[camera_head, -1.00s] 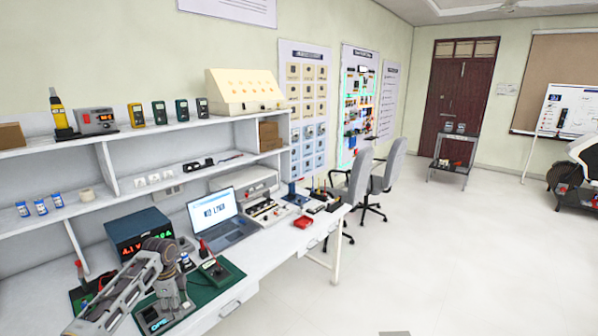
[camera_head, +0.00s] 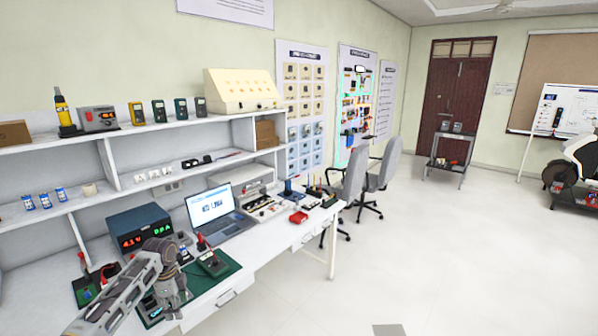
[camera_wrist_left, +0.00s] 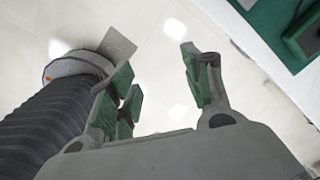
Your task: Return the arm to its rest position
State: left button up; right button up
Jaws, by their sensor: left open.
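My left arm (camera_head: 118,297) comes in from the lower left of the head view, in front of the white workbench (camera_head: 262,262). My left gripper (camera_head: 172,305) points down near the front edge of the bench, by a green mat. In the left wrist view the left gripper (camera_wrist_left: 160,88) is open, with its green-padded fingers apart and only pale floor between them. My base shows at the left of the wrist view. My right arm is not in view.
The floor (camera_head: 440,260) to the right is clear.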

pick_arm(q)
jog(key=s+d+f+n, duration=0.1)
jog(key=s+f+n, duration=0.35)
jog(key=f, duration=0.75)
jog(key=s+d+f+n, duration=0.1)
jog(key=s+f, duration=0.6)
jog(key=f, duration=0.5)
jog(key=s+d+f+n, duration=0.15)
jog(key=s+f, duration=0.45)
jog(key=f, duration=0.6)
jog(key=s+d+f+n, duration=0.2)
jog(key=s+f, duration=0.3)
jog(key=s, duration=0.8)
jog(key=s+d+f+n, duration=0.2)
jog(key=s+d+f, duration=0.3)
jog(key=s, duration=0.9)
jog(key=s+d+f+n, duration=0.2)
jog(key=s+f, duration=0.5)
jog(key=s, duration=0.6)
jog(key=shift+s+d+f+n+t, duration=0.2)
jog(key=shift+d+n+t, duration=0.15)
jog(key=shift+d, duration=0.35)
